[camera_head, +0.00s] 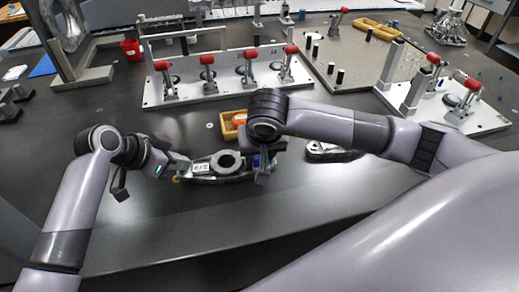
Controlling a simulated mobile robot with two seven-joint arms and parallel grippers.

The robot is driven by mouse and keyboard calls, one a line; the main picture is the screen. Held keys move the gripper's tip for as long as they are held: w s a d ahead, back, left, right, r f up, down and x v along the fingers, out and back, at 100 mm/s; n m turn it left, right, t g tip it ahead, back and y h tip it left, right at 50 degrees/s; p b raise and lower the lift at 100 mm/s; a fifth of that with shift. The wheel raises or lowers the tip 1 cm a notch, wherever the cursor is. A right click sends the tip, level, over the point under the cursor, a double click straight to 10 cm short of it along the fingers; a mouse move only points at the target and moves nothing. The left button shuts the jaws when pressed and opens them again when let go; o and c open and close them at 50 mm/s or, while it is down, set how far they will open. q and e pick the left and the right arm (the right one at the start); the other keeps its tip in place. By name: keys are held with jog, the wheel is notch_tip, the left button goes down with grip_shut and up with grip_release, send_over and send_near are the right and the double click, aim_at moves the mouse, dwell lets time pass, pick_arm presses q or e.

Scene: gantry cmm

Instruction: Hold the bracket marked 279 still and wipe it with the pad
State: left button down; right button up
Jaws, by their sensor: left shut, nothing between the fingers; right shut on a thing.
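The dark bracket with a white label (208,173) lies on the dark table in the middle; the label is too small to read surely. A round ring stands up at its middle. My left gripper (183,164) is shut and empty at the bracket's left end; I cannot tell whether it touches. My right gripper (262,176) points down at the bracket's right end. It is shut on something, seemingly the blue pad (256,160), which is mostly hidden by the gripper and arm.
A second dark bracket (328,151) lies to the right, partly behind my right arm. A small wooden tray (229,131) with an orange item is behind. A white fixture plate (215,92) with red-handled clamps stands further back. The front table is clear.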

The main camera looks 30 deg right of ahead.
jog(key=shift+s+f, duration=0.15)
jog(key=shift+f, duration=0.1)
jog(key=shift+s+a, duration=0.15)
jog(key=shift+s, duration=0.3)
jog(key=shift+w, duration=0.1)
jog(key=shift+w+d+r, duration=0.1)
jog(key=shift+w+d, duration=0.2)
jog(key=shift+w, duration=0.55)
jog(key=shift+w, duration=0.1)
jog(key=shift+w+d, duration=0.3)
jog(key=shift+w, duration=0.55)
jog(key=shift+s, duration=0.1)
